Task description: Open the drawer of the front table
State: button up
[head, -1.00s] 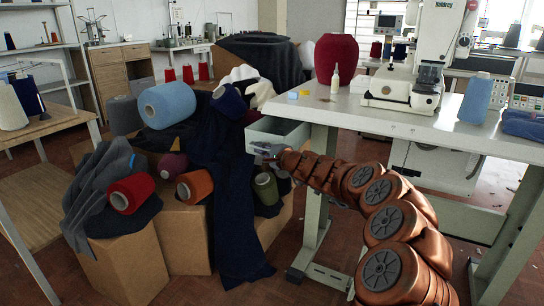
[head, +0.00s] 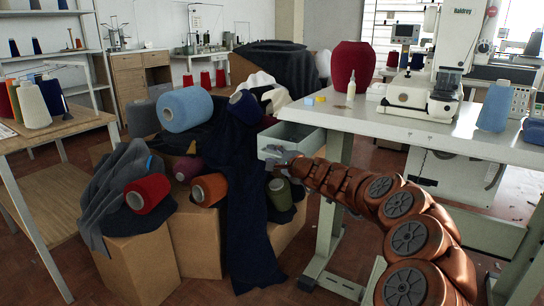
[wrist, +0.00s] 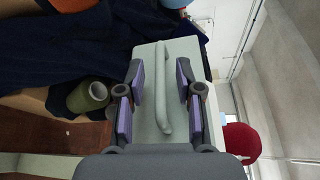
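The front table (head: 400,122) is white-topped and carries a sewing machine (head: 428,85). Its grey-green drawer (head: 302,137) sticks out at the table's left end, with part of its open inside showing in the head view. My gripper (head: 273,153) is at the drawer's front. In the wrist view, the drawer front (wrist: 150,58) carries a pale bar handle (wrist: 163,108). My gripper (wrist: 161,72) is open, with one finger on each side of the handle and visible gaps between pads and bar.
Dark cloth (head: 235,190) and yarn cones, including an olive one (head: 280,194), lie on cardboard boxes (head: 195,242) close left of the drawer. A wooden table (head: 50,133) stands farther left. A red vase-like object (head: 353,66) and small bottle (head: 351,92) stand on the front table.

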jog(key=shift+d, duration=0.1)
jog(key=shift+v, duration=1.6)
jog(key=v, duration=0.8)
jog(key=shift+s, duration=0.3)
jog(key=shift+d, duration=0.15)
